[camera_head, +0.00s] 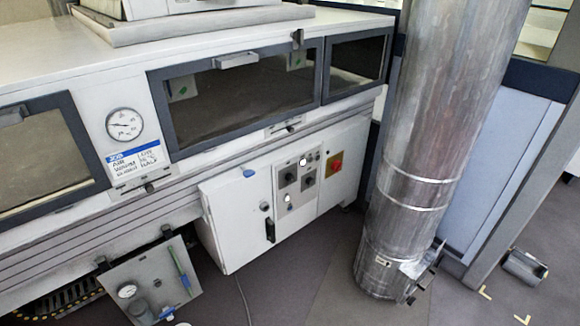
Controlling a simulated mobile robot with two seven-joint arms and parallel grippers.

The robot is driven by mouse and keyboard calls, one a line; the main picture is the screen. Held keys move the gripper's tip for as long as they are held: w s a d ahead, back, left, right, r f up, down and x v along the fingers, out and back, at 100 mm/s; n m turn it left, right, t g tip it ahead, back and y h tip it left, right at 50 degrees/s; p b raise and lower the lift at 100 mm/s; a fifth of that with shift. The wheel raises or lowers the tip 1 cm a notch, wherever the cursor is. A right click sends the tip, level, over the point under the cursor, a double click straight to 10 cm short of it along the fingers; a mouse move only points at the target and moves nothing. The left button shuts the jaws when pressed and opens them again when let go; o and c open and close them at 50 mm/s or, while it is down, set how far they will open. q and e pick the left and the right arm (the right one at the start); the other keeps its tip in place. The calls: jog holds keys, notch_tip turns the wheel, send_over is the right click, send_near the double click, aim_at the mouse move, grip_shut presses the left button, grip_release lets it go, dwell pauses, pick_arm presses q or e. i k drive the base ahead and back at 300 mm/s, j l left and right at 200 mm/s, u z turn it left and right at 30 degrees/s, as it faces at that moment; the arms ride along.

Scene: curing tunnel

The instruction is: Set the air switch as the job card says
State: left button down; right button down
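The job card (135,160) is a white card with a blue header on the tunnel's front, below a round dial gauge (124,125). Its header reads JOB and a line reads AIR; the settings are too small to read surely. A grey control panel (297,187) on the white cabinet carries dark rotary knobs (308,180), another dark knob (288,175) and small white lamps. A red switch on a yellow plate (335,163) is to its right. I cannot tell which control is the air switch or where the knobs point. Neither gripper is in view.
A large metal duct (425,130) stands right of the cabinet. The white cabinet door (237,220) has a black handle. A grey plate with a small gauge (150,283) is at lower left. A metal cylinder (524,267) lies on the floor at right. Floor before the cabinet looks clear.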

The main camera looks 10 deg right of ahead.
aim_at(289, 178)
jog(key=i+l, duration=0.2)
jog(key=l, duration=0.2)
jog(key=i+l, duration=0.15)
jog(key=l, duration=0.25)
jog(key=i+l, duration=0.2)
jog(key=l, duration=0.2)
jog(key=i+l, duration=0.15)
jog(key=l, duration=0.25)
jog(key=i+l, duration=0.2)
jog(key=l, duration=0.2)
jog(key=i+l, duration=0.15)
jog(key=l, duration=0.25)
jog(key=i+l, duration=0.2)
jog(key=l, duration=0.2)
